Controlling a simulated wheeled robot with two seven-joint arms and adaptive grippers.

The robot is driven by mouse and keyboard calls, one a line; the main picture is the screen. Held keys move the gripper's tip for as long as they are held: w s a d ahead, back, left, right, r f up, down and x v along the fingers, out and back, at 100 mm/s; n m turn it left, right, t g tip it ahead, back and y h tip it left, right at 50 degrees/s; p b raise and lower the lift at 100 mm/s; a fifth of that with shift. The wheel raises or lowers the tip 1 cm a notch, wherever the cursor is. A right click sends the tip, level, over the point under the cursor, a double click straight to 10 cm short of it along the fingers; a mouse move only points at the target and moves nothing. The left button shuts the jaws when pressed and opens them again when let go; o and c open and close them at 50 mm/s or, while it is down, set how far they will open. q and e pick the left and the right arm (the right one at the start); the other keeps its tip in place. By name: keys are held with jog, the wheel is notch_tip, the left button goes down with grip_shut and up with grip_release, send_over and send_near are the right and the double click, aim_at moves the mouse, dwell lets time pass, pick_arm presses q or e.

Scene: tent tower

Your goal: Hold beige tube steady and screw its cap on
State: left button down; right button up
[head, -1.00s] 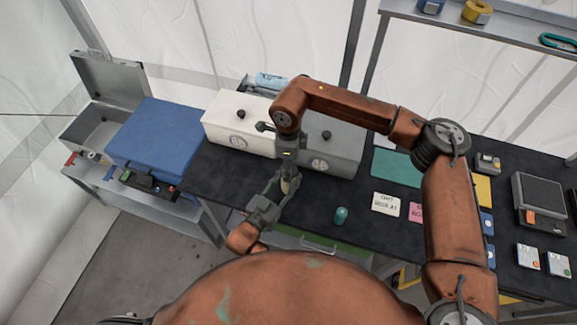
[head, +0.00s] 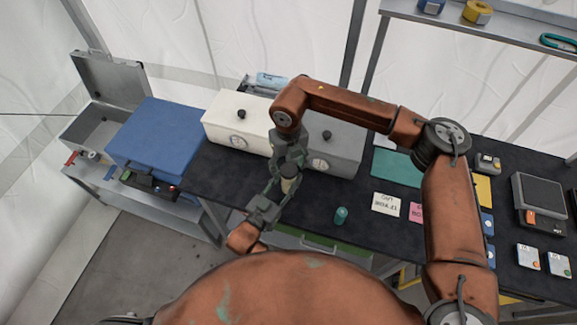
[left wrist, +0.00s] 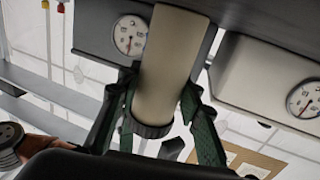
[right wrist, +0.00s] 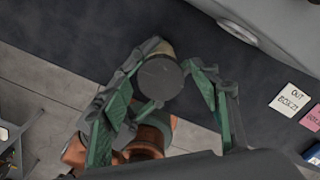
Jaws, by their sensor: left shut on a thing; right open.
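The beige tube (head: 289,185) is held above the dark table, with its lower part hidden by my left gripper (head: 276,191). In the left wrist view the tube (left wrist: 170,60) runs between my left fingers, which are shut on it. A dark round cap (left wrist: 152,129) sits at the tube's end; how tight it is I cannot tell. In the right wrist view I see the cap's flat face (right wrist: 160,80) with a beige sliver of tube behind it. My right gripper (head: 289,162) is right above the tube, open, its fingers on either side of the cap with a gap showing.
A teal cylinder (head: 341,215) stands on the table (head: 325,195) to the right. A white gauge box (head: 240,118) and a grey gauge box (head: 340,150) stand close behind my grippers. A blue case (head: 155,132) is at left. Labelled cards and a teal mat (head: 397,167) lie at right.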

jog(key=shift+r, duration=0.1)
jog(key=shift+r, duration=2.2)
jog(key=shift+c, duration=0.2)
jog(key=n, duration=0.2)
jog(key=r+n, duration=0.1)
jog(key=n, duration=0.3)
jog(key=shift+r+n, duration=0.3)
jog(key=n, duration=0.1)
jog(key=r+n, duration=0.1)
jog(key=n, duration=0.1)
jog(key=shift+n, duration=0.3)
jog(key=n, duration=0.2)
jog(key=r+n, duration=0.1)
jog(key=n, duration=0.1)
jog(key=shift+f, duration=0.15)
jog(key=shift+f, duration=3.95)
